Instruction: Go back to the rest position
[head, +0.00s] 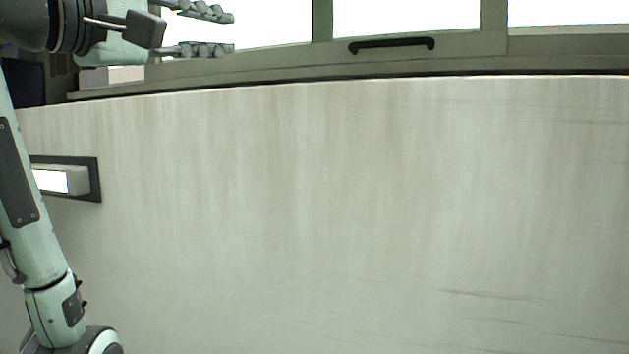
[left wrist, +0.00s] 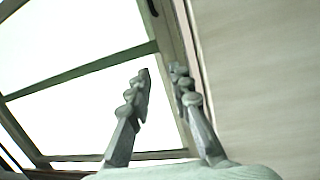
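My left gripper (head: 232,32) is at the top left of the head view, in front of the window. Its two grey fingers point right and stand apart with nothing between them. In the left wrist view the same gripper (left wrist: 161,78) shows its fingers apart and empty, with window and frame behind them. My left arm runs down the left side of the head view. My right gripper is in neither view.
A pale streaked wall (head: 350,210) fills most of the head view. Above it is a window frame (head: 270,72) with a black handle (head: 391,44). A dark-framed wall fitting with a bright face (head: 62,180) is at the left, partly behind my arm. No loose objects show.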

